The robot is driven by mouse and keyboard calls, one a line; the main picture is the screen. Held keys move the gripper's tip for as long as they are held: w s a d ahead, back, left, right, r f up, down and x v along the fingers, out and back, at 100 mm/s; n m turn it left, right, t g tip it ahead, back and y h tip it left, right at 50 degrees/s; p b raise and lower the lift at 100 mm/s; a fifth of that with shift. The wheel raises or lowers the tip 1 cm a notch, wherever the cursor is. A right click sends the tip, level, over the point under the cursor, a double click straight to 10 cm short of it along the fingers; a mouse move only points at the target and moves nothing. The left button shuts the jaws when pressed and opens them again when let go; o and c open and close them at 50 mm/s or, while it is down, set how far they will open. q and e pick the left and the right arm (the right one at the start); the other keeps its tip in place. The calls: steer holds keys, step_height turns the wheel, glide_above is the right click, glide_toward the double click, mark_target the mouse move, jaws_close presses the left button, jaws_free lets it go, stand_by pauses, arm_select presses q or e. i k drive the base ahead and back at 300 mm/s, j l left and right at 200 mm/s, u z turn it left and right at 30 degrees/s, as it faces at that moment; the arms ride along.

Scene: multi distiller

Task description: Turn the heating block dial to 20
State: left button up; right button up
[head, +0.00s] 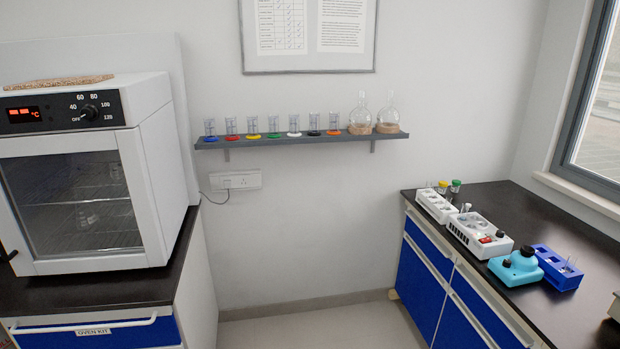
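A white block-shaped device (479,235) with wells in its top, a red switch (486,240) and a small black knob (500,234) sits on the dark right-hand counter. It looks like the heating block, but no numbers can be read on it at this distance, so the dial's setting cannot be told. A white oven (85,180) on the left counter has its own black dial (89,111), marked OFF and 40 to 120. Neither of my grippers is in view.
A white rack (435,206) with capped bottles, a teal device (516,268) and a blue tube rack (558,268) stand close around the white device. Several beakers and two flasks stand on a wall shelf (300,141). The floor (330,325) between the counters is clear.

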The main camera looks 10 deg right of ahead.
mark_target(500, 234)
steer(key=i+z, duration=0.35)
steer(key=i+j+z, duration=0.1)
steer(key=i+z, duration=0.25)
steer(key=i, duration=0.2)
steer(key=i+j+z, duration=0.2)
steer(key=i+z, duration=0.15)
steer(key=i+j+z, duration=0.35)
steer(key=i, duration=0.15)
